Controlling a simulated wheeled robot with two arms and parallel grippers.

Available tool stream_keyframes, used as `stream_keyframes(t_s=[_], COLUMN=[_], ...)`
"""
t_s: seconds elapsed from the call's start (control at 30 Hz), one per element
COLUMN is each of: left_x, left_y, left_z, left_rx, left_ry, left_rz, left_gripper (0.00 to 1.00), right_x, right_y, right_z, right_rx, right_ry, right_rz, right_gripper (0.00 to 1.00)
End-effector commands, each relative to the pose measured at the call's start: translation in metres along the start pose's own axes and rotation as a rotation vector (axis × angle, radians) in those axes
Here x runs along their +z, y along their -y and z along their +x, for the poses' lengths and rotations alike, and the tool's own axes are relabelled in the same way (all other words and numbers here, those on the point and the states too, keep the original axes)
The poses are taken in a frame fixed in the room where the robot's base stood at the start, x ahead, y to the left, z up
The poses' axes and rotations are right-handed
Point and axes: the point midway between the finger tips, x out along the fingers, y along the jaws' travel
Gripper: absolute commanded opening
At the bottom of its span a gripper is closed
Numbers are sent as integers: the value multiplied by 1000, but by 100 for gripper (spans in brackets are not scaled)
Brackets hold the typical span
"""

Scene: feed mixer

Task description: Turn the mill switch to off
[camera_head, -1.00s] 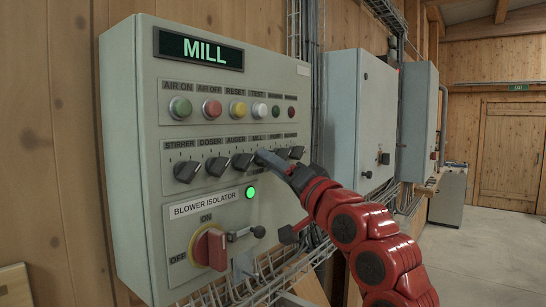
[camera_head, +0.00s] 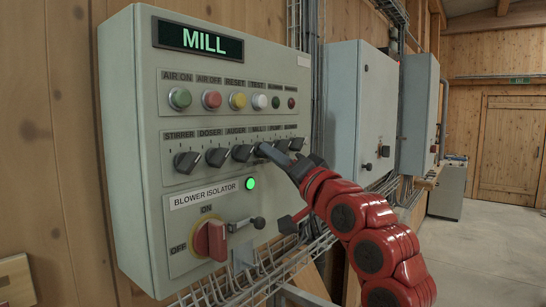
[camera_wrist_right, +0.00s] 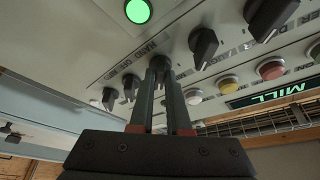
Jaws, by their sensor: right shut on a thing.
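The mill switch (camera_wrist_right: 160,63) is a dark rotary knob, fourth in the row of switches on the grey control panel. In the head view my right gripper (camera_head: 262,150) reaches it from the right and covers most of it. In the right wrist view the two fingers of the right gripper (camera_wrist_right: 161,78) are closed around the knob, one on each side. The fingers hide part of the knob, so its exact pointer angle cannot be told. The screen at the panel's top (camera_head: 199,40) reads MILL. My left gripper is not in view.
The auger switch (camera_head: 242,153) and pump switch (camera_head: 281,146) stand close on either side. Coloured push buttons (camera_head: 238,101) are above. Below are a lit green lamp (camera_head: 250,184) and the red blower isolator handle (camera_head: 211,240). A wire cable tray (camera_head: 255,285) runs underneath.

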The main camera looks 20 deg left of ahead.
Motion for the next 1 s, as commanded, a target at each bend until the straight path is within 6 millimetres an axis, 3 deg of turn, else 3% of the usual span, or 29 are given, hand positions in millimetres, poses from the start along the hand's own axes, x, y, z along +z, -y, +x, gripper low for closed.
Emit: stream_keyframes(t_s=[0.47,1.0], left_x=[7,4], left_y=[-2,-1], left_z=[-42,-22], left_rx=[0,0], left_ry=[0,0], left_rz=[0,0], left_gripper=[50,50], right_x=[1,-4], right_y=[-7,-6], right_z=[-2,2], right_rx=[-106,-257], right_ry=[-1,1], right_rz=[-266,-623], right_gripper=[0,0])
